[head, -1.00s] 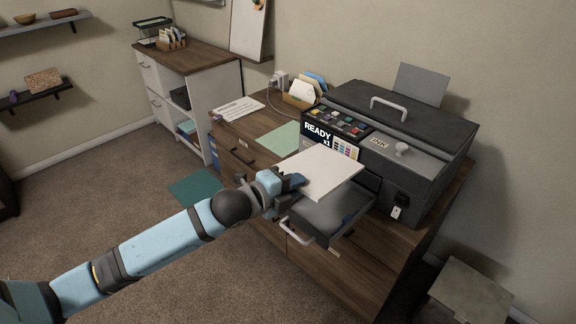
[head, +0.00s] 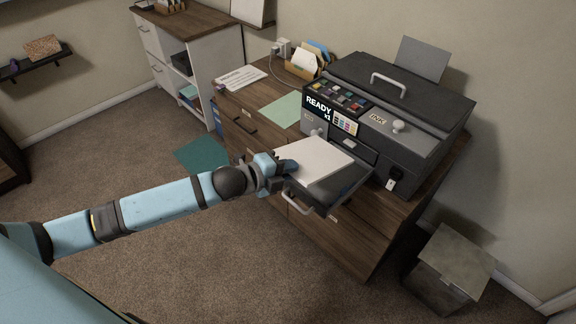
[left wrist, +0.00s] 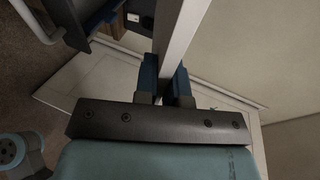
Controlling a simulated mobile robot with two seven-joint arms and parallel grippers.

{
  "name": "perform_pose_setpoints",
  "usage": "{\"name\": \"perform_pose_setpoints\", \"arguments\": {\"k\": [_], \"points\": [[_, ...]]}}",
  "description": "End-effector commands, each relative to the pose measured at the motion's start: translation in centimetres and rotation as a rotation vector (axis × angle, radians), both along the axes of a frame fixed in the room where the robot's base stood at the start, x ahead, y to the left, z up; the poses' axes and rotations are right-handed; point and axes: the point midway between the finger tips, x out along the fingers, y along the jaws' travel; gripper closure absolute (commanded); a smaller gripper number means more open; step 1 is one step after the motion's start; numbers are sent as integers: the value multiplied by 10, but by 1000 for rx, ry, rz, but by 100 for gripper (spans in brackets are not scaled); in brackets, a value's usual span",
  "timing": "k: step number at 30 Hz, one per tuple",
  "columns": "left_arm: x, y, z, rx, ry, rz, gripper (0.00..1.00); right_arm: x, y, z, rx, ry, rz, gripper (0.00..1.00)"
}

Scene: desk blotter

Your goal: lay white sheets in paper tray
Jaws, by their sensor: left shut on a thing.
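The white sheets (head: 312,158) show as a flat stack in the head view, over the pulled-out dark paper tray (head: 345,186) at the front of the printer (head: 400,110). My left gripper (head: 286,168) is shut on the near left edge of the stack. In the left wrist view the sheets (left wrist: 183,35) appear edge-on as a pale strip between the two blue fingers (left wrist: 165,85). The stack covers most of the tray's inside, and I cannot tell whether it touches the tray floor. The tray has a pale handle (head: 297,204) at its front. My right gripper is not in view.
The printer stands on a wooden cabinet (head: 345,235). A green sheet (head: 281,110), a keyboard-like white item (head: 241,77) and a paper holder (head: 303,67) lie left of it. A grey bin (head: 450,270) stands on the floor at right.

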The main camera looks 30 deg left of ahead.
Motion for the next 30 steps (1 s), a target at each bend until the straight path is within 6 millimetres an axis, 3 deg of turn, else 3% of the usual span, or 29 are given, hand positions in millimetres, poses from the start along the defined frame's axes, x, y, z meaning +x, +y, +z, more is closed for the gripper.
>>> {"name": "perform_pose_setpoints", "arguments": {"k": [30], "points": [[33,-12,-96,-1,-2,-1,100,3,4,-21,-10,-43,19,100]]}}
